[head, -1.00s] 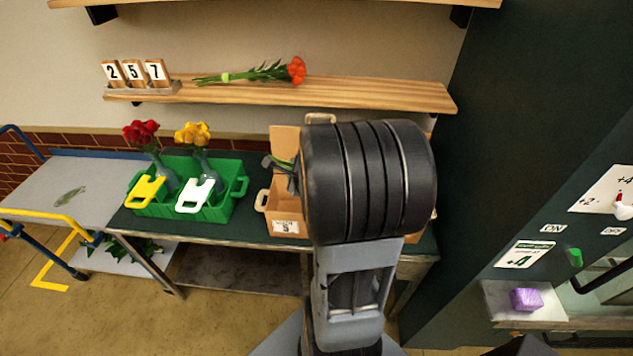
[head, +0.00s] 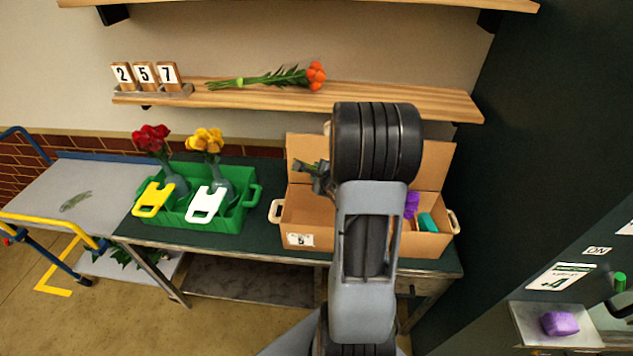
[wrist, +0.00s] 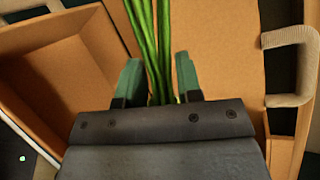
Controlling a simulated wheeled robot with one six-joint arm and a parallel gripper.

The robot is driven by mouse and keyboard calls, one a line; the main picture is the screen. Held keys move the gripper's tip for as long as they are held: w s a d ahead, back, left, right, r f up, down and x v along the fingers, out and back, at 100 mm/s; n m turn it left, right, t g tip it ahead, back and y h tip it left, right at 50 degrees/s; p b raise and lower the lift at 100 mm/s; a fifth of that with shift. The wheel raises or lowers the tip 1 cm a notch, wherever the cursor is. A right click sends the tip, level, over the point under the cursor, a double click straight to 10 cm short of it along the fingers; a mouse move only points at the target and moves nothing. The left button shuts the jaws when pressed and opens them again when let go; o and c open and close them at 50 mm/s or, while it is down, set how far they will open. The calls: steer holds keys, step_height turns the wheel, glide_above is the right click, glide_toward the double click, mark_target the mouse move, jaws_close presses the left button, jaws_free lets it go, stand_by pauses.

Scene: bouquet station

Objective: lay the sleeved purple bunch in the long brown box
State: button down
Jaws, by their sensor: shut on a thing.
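My gripper (wrist: 157,70) is shut on green stems (wrist: 150,35) in the wrist view, with one green finger on each side. In the head view the gripper (head: 322,180) shows partly at the left of my arm, above the open long brown box (head: 308,220). Stem ends (head: 303,166) stick out to the left there. A purple patch (head: 411,203) shows in the box just right of my arm; my arm hides whether it joins the held stems. The sleeve cannot be made out. In the wrist view the box (wrist: 45,90) lies below the stems.
A teal block (head: 428,222) lies at the box's right end. A green crate (head: 215,222) with red and yellow flowers in vases stands to the left. An orange bunch (head: 280,76) lies on the wooden shelf (head: 400,98) above. A purple block (head: 560,323) sits at the right.

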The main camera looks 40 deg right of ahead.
steer(key=shift+w+d+f+b, duration=0.2)
steer(key=shift+w+d+f, duration=0.05)
steer(key=shift+f, duration=0.2)
steer(key=shift+w+d+f+b, duration=0.2)
steer(key=shift+f, duration=0.25)
steer(key=shift+d+f+b, duration=0.2)
steer(key=shift+f+b, duration=0.05)
steer(key=shift+b, duration=0.05)
steer(key=f+b, duration=0.3)
steer(key=shift+w+d+f+b, duration=0.15)
steer(key=shift+w+f+b, duration=0.05)
steer(key=shift+w+b, duration=0.1)
steer(key=shift+f, duration=0.1)
steer(key=shift+f, duration=0.4)
steer(key=shift+f, duration=0.1)
